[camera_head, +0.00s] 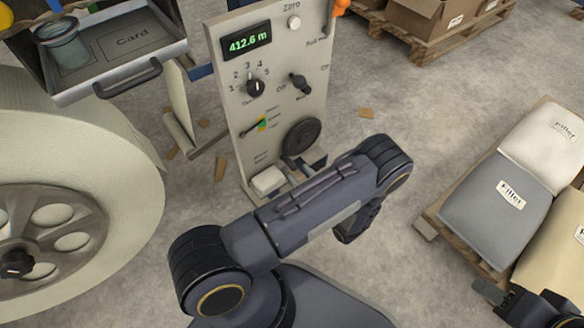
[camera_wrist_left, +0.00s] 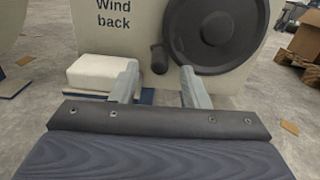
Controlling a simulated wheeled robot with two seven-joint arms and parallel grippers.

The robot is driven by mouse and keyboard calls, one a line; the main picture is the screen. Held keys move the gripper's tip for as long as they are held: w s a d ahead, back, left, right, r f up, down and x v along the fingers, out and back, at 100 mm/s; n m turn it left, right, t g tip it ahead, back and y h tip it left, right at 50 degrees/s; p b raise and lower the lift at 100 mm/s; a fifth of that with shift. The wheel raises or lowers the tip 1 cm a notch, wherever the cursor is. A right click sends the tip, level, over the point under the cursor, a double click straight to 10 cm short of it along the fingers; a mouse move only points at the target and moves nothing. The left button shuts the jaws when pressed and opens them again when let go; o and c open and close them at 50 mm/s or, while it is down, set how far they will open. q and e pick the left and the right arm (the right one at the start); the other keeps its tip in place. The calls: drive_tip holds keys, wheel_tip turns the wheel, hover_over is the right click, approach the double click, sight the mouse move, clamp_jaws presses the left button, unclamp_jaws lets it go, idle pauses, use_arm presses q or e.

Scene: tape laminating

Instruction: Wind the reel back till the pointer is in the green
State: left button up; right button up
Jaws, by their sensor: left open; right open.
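The grey control panel (camera_head: 280,90) carries a black handwheel (camera_head: 302,137) low on its face. In the left wrist view the wheel (camera_wrist_left: 214,35) has a short crank knob (camera_wrist_left: 159,58) at its lower left, beside the words "Wind back". My left gripper (camera_wrist_left: 158,72) is open, its fingers below and to either side of the knob, not closed on it. In the head view my arm largely hides this gripper. The small gauge (camera_head: 261,125) has a coloured strip with green; its pointer's exact reading is too small to tell. My right gripper (camera_head: 507,298) is at the lower right.
A white pad (camera_head: 268,180) sits at the panel's foot, left of the wheel. A large cream reel (camera_head: 120,130) stands at left, below a tray (camera_head: 165,60). Filler sacks (camera_head: 505,200) lie on a pallet at right. The display reads 412.6 m.

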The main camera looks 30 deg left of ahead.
sight(295, 169)
use_arm(q)
drive_tip(key=b+x, duration=0.1)
drive_tip(key=x, duration=0.4)
clamp_jaws()
